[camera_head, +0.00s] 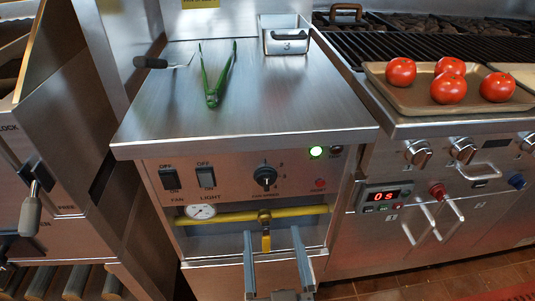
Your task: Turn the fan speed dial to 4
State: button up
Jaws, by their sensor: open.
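The fan speed dial (265,175) is a black knob on the steel control panel in the head view. Numbers 2, 3 and 4 are printed around its right side; the picture is too small to tell which one it points to. My gripper (272,234) shows at the bottom centre, its two blue-grey fingers pointing up toward the panel, apart and empty. It is below the dial and not touching it.
A yellow pipe (235,217) with a yellow valve handle (266,242) runs below the dial, near my fingers. Fan (168,179) and light (206,176) switches are left of the dial. A lit green lamp (316,152) is above right, a red reset button (320,184) to the right.

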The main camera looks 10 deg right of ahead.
aim_at(267, 184)
jog(key=w, duration=1.2)
jog(key=shift+d+f+p, duration=0.15)
jog(key=shift+d+p, duration=0.05)
jog(key=shift+p, duration=0.15)
grip_shut()
